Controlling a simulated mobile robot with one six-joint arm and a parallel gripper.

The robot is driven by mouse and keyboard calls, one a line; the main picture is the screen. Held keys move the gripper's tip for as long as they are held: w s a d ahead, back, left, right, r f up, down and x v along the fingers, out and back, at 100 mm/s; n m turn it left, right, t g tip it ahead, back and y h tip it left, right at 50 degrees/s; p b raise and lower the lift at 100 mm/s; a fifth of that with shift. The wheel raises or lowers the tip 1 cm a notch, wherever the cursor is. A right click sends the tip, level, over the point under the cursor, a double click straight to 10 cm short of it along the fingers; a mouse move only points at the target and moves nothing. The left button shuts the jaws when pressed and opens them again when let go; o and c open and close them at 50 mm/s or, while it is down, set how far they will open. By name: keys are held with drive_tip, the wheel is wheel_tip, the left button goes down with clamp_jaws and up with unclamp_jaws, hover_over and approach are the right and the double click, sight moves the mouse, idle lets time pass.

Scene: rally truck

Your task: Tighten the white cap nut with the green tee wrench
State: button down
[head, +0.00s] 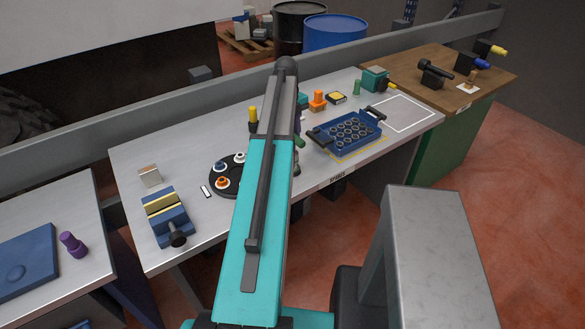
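A black round plate (214,187) lies on the grey bench, partly hidden by my teal arm. On it are a white cap nut (239,156) at the back, a blue nut (220,165) and an orange nut (222,182), each with a pale ring. A small dark green part (300,142) shows just right of my arm; I cannot tell whether it is the green tee wrench. Another short green upright piece (357,88) stands at the back of the bench. My gripper is hidden behind my own arm, so its fingers and anything in them do not show.
A blue tray of dark round parts (363,143) is right of my arm. A blue vise (167,217) stands at the bench's left end. A yellow-topped piece (253,117) stands behind the plate. A white outlined area (404,113) on the right is empty. A grey rail runs behind.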

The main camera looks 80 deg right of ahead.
drive_tip(key=shift+r+p, duration=0.6)
drive_tip(key=shift+r, duration=0.6)
idle(0.4)
